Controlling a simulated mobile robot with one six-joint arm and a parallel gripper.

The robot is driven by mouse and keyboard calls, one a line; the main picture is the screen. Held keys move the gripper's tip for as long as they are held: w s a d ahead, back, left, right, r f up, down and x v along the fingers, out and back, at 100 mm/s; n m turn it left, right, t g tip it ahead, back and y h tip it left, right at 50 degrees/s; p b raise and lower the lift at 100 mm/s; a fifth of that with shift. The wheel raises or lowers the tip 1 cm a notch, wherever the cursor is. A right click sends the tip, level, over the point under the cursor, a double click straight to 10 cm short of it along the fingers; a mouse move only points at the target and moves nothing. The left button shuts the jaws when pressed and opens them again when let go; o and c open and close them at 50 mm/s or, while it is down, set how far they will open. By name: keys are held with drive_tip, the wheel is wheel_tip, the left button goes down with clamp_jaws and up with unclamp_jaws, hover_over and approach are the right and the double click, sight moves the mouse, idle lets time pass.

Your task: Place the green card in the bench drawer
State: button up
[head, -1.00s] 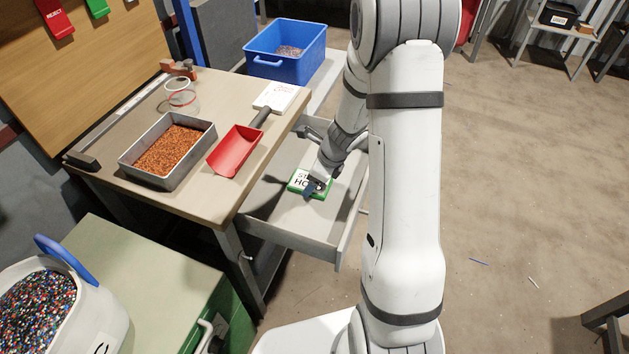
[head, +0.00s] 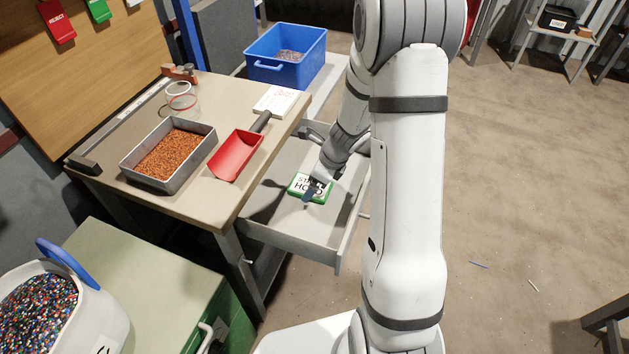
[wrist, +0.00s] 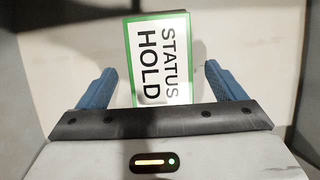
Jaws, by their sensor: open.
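The green card (head: 298,184) is a green-bordered white plate lettered STATUS HOLD. It lies flat on the floor of the pulled-out bench drawer (head: 280,222). In the wrist view the card (wrist: 150,50) lies between and beyond the two blue fingers of my gripper (wrist: 159,72). A gap shows between the card and each finger, so the gripper is open and holds nothing. In the head view my gripper (head: 314,188) is over the card and hides part of it. The card's near end is hidden behind the gripper body in the wrist view.
The bench top (head: 225,205) beside the drawer bears a metal tray (head: 190,172) of copper granules, a red scoop (head: 236,155) and a clear jar (head: 182,98). A blue bin (head: 285,70) stands behind. The drawer floor around the card is clear.

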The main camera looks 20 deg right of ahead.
drive_tip(key=p+v, duration=0.3)
drive_tip(key=v, duration=0.8)
drive_tip(key=shift+s, duration=0.1)
